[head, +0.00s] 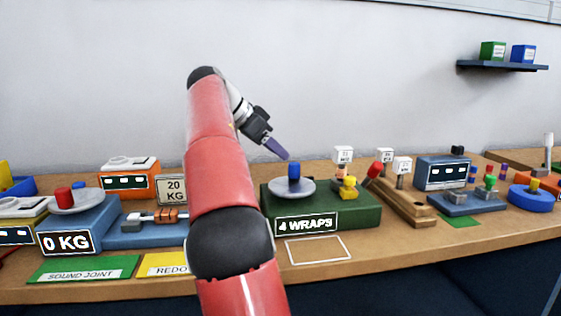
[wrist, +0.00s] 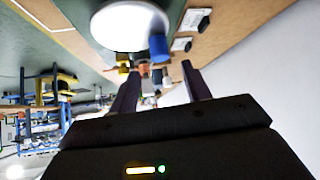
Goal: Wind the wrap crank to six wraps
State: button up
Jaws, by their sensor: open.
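The wrap crank is a grey disc (head: 279,190) with an upright blue knob (head: 294,171) on a green base (head: 352,212). The label (head: 306,222) on its front reads "4 WRAPS". My gripper (head: 284,156) is open and empty, just above and left of the knob in the head view. In the wrist view the blue knob (wrist: 158,47) and pale disc (wrist: 122,26) lie beyond the fingertips (wrist: 160,72), and the knob is not between them. Part of the green base is hidden behind my arm in the head view.
A yellow knob (head: 348,188) sits on the base's right side. A wooden stand with a red knob (head: 375,170) and white tags is just right of it. Left is a blue unit reading "0 KG" (head: 66,243). A white outlined rectangle (head: 318,250) in front is empty.

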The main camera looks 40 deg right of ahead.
jog(key=shift+a+n, duration=0.25)
jog(key=shift+n, duration=0.05)
jog(key=c, duration=0.4)
jog(key=a+r+n+t, duration=0.1)
jog(key=a+n, duration=0.1)
jog(key=n, duration=0.1)
jog(key=w+a+n, duration=0.1)
jog(key=a+n, duration=0.1)
jog(key=n, duration=0.2)
jog(key=a+r+n+t+y, duration=0.1)
jog(key=a+n, duration=0.1)
jog(key=n, duration=0.1)
jog(key=shift+w+a+r+n+t, duration=0.15)
jog(key=shift+w+r+n+t, duration=0.05)
jog(key=shift+r+n+t, duration=0.1)
grip_shut()
jog(key=n, duration=0.2)
send_near(287, 177)
jog(key=w+f, duration=0.1)
jog(key=f, duration=0.1)
jog(key=w+f, duration=0.1)
jog(key=f, duration=0.1)
jog(key=shift+w+f, duration=0.15)
jog(key=shift+w, duration=0.05)
jog(key=shift+s+d, duration=0.4)
jog(key=shift+d, duration=0.2)
jog(key=shift+s+d, duration=0.35)
jog(key=shift+d, duration=0.25)
jog(key=shift+s+d, duration=0.35)
jog(key=shift+d, duration=0.2)
